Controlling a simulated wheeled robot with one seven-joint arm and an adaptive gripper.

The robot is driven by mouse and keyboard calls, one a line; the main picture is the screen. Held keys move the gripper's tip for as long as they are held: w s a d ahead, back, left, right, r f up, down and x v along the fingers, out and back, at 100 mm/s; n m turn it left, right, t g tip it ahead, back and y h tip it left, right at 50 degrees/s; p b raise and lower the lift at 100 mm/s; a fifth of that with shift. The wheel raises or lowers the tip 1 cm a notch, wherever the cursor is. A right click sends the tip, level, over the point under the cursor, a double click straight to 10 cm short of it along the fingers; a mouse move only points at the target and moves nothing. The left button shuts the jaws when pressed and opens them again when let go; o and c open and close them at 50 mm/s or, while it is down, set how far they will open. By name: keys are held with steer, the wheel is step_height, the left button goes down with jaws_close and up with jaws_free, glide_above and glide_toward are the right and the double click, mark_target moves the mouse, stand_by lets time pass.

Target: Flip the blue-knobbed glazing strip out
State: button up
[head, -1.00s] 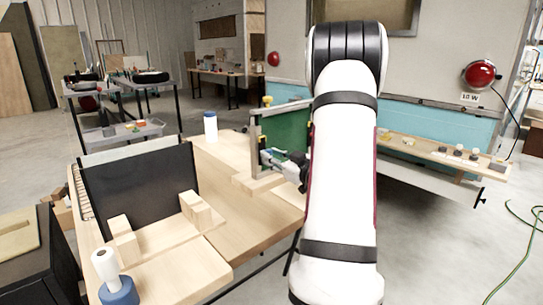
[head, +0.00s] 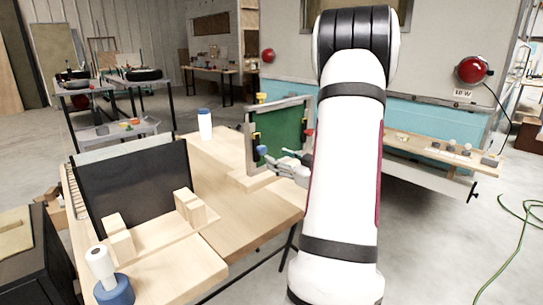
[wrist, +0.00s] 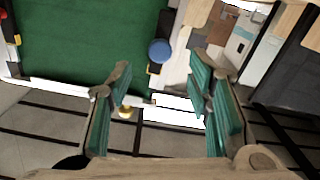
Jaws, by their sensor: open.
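A green pane (head: 283,135) stands upright in a grey frame on the wooden bench. The blue knob (head: 262,150) is low on the frame's left side. In the wrist view, the blue knob (wrist: 160,52) sits at the right edge of the green pane (wrist: 90,40), by a pale strip (wrist: 177,62). My gripper (head: 283,159) is open in front of the frame's lower part. In the wrist view, the blue knob appears between and just beyond the open fingertips (wrist: 159,66), with nothing held. Whether a finger touches it cannot be told.
A red knob (head: 309,133) is on the frame's right side and a yellow one (head: 262,97) on top. A blue-capped white bottle (head: 205,125) stands behind left.

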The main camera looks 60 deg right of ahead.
steer(key=v, duration=0.6)
steer(key=shift+s, duration=0.25)
